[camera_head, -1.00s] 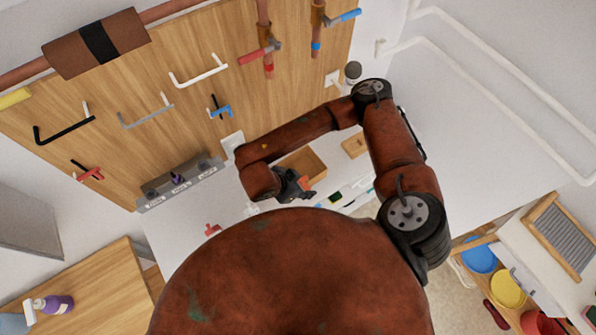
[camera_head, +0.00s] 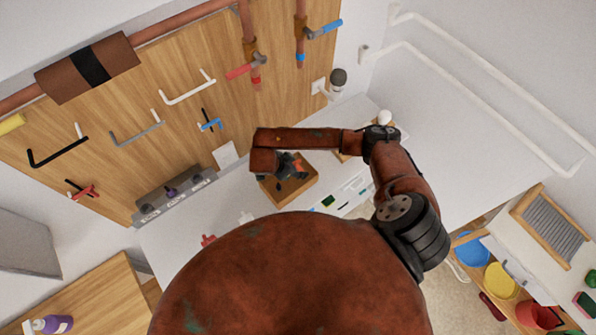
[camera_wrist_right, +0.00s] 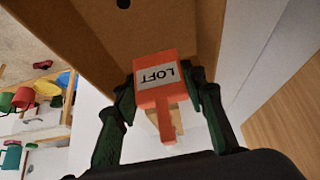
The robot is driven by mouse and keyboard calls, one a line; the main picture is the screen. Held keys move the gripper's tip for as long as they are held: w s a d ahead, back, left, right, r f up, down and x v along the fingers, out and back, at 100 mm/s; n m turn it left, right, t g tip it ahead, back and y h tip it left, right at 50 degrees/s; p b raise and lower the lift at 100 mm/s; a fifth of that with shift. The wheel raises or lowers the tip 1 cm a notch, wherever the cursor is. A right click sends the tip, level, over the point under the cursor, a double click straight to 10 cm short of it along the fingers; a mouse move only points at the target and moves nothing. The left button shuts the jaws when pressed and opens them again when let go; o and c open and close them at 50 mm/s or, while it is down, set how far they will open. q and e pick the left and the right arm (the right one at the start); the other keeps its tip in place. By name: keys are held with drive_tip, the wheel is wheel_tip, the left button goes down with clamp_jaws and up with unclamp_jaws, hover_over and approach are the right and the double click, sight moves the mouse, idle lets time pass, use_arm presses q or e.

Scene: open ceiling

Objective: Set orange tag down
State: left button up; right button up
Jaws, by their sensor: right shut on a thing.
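The orange tag (camera_wrist_right: 156,96) has a white label reading LOFT. It shows close up in the right wrist view, between the two dark green fingers of my right gripper (camera_wrist_right: 168,92). The fingers are shut on its sides. In the head view my right gripper (camera_head: 288,168) is over the small wooden tray (camera_head: 308,187) on the white worktop; the tag is mostly hidden there. Brown tray surfaces (camera_wrist_right: 85,40) fill the upper part of the wrist view. I cannot tell whether the tag touches the tray. My left gripper is not in view.
A grey label rail (camera_head: 176,195) stands against the wooden pegboard (camera_head: 150,95), left of the tray. A red tag (camera_head: 208,240) lies on the white worktop. White strips with small coloured pieces (camera_head: 345,198) lie right of the tray.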

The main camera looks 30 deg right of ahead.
wheel_tip(320, 180, down, 2)
drive_tip(key=shift+s+a+f, duration=0.1)
drive_tip(key=shift+f, duration=0.2)
drive_tip(key=o, duration=0.7)
drive_tip(key=shift+f, duration=0.2)
drive_tip(key=shift+c, duration=0.2)
drive_tip(key=o, duration=0.5)
drive_tip(key=shift+r, duration=0.1)
drive_tip(key=shift+c, duration=0.2)
drive_tip(key=shift+r, duration=0.1)
